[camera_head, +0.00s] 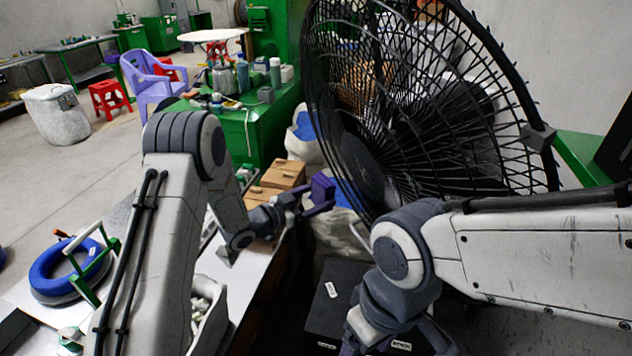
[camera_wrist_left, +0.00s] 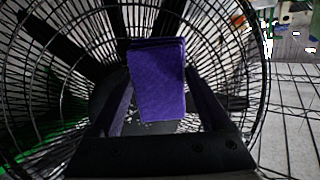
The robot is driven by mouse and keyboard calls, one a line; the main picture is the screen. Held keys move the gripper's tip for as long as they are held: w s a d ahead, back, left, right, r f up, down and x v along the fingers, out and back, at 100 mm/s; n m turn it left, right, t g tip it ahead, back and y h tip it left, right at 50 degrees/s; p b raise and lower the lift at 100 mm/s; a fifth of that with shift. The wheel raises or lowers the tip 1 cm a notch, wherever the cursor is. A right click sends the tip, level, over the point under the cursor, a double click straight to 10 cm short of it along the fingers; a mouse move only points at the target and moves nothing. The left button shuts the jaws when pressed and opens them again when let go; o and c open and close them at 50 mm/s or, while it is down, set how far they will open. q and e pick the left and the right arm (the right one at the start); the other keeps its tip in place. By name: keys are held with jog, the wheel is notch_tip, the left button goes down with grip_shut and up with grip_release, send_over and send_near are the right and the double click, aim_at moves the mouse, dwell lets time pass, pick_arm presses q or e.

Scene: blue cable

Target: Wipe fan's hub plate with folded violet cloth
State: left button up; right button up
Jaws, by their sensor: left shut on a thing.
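The folded violet cloth (camera_head: 322,188) is held at the tip of my left gripper (camera_head: 312,203), and it fills the middle of the left wrist view (camera_wrist_left: 157,85). My left gripper (camera_wrist_left: 160,108) is shut on the cloth, with one finger on each side of it. The large black fan (camera_head: 430,110) stands at the right, its hub plate (camera_head: 364,168) facing left. The cloth is near the hub plate in the head view; I cannot tell if they touch. In the wrist view the cloth hides part of the hub. My right gripper (camera_head: 395,342) is low, partly cut off by the frame edge.
Cardboard boxes (camera_head: 283,174) are close behind my left gripper. A blue cable coil (camera_head: 62,272) lies on the bench at left. A black box (camera_head: 335,300) is below the fan. A green cabinet (camera_head: 247,130) stands behind. The fan's wire cage surrounds the hub.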

aim_at(357, 166)
pick_arm(q)
jog(key=s+r+h, duration=0.1)
jog(key=r, duration=0.1)
jog(key=s+r+m+g+h, duration=0.1)
jog(key=r, duration=0.1)
jog(key=s+r+m+h, duration=0.1)
jog(key=r+h, duration=0.1)
jog(key=shift+s+d+r+g+p, duration=0.1)
jog(key=shift+s+d+g+p, duration=0.1)
jog(key=shift+g+p, duration=0.1)
jog(key=shift+r+p+x, duration=0.2)
jog(key=shift+p+x, duration=0.15)
jog(key=shift+x, duration=1)
jog(key=shift+r+p+x, duration=0.25)
jog(key=shift+p+x, duration=0.1)
jog(key=shift+x, duration=1)
jog(key=shift+d, duration=0.1)
jog(key=shift+x, duration=0.85)
jog(key=shift+s+r, duration=0.1)
jog(key=shift+r, duration=0.05)
